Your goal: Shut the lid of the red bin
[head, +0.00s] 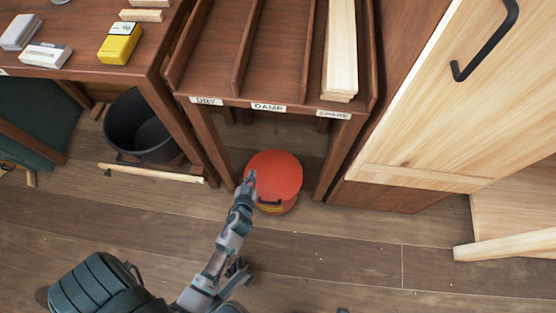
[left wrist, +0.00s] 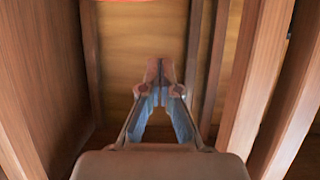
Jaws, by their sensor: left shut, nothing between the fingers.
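The red bin (head: 277,208) stands on the floor under the front of the sorting rack, with a yellow label and a dark handle on its front. Its round red lid (head: 280,172) lies over the top and looks flat; I cannot tell whether it is fully seated. My left gripper (head: 250,178) is shut and empty, at the left edge of the lid; I cannot tell whether it touches. My right gripper is not in view.
The rack (head: 275,92) has DRY and DAMP labels and holds pale boards (head: 341,50). A black bucket (head: 138,125) stands at left under a table. A pale wood strip (head: 150,173) lies before it. A cabinet door (head: 470,90) is at right. The front floor is clear.

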